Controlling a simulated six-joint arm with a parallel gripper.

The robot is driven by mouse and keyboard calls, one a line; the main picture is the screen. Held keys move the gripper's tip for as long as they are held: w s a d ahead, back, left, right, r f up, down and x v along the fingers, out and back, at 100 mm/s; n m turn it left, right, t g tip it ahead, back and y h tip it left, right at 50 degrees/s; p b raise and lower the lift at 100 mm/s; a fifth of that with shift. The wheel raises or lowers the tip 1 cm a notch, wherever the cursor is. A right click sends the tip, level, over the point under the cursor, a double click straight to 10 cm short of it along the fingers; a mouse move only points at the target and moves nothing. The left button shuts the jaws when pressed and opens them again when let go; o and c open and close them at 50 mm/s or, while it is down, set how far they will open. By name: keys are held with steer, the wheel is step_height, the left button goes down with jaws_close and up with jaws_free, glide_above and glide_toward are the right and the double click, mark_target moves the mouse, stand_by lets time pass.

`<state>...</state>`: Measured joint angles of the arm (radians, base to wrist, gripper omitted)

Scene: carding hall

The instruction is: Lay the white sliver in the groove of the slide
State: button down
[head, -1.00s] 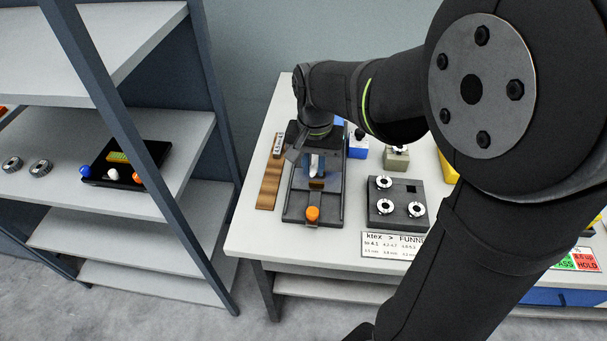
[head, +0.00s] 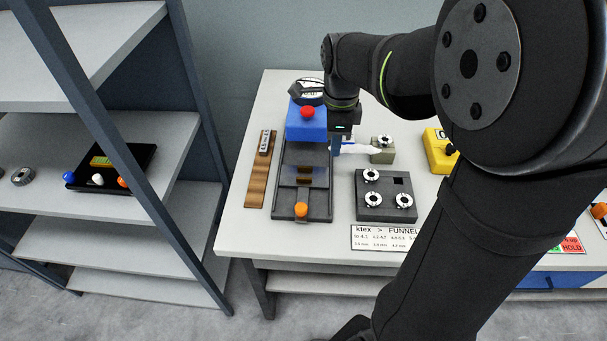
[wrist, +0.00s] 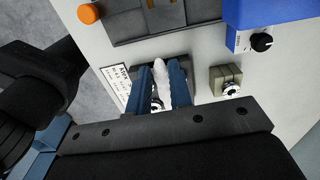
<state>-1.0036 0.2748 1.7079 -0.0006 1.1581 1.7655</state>
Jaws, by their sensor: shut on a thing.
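My gripper (head: 340,148) is shut on the white sliver (head: 360,149), which sticks out to the right of its blue fingers. In the wrist view the sliver (wrist: 161,74) shows as a soft white strand between the two fingers. The slide (head: 289,207) is a long dark tray with an orange knob (head: 301,209) at its front end and a brownish plate across its middle. My gripper is above and to the right of the slide, near its back end. The slide also shows at the top of the wrist view (wrist: 118,28). I cannot make out its groove clearly.
A blue box (head: 306,127) with a red button stands behind the slide, and a wooden strip (head: 257,185) lies at its left. A dark block (head: 384,212) with metal rings, a small olive block (head: 383,155) and a yellow box (head: 437,151) are to the right.

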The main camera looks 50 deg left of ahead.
glide_above(287, 175)
step_height(287, 175, down, 7)
steer(key=shift+f, duration=2)
steer(key=shift+f, duration=0.1)
steer(key=c, duration=1.3)
jaws_free()
step_height(287, 175, up, 12)
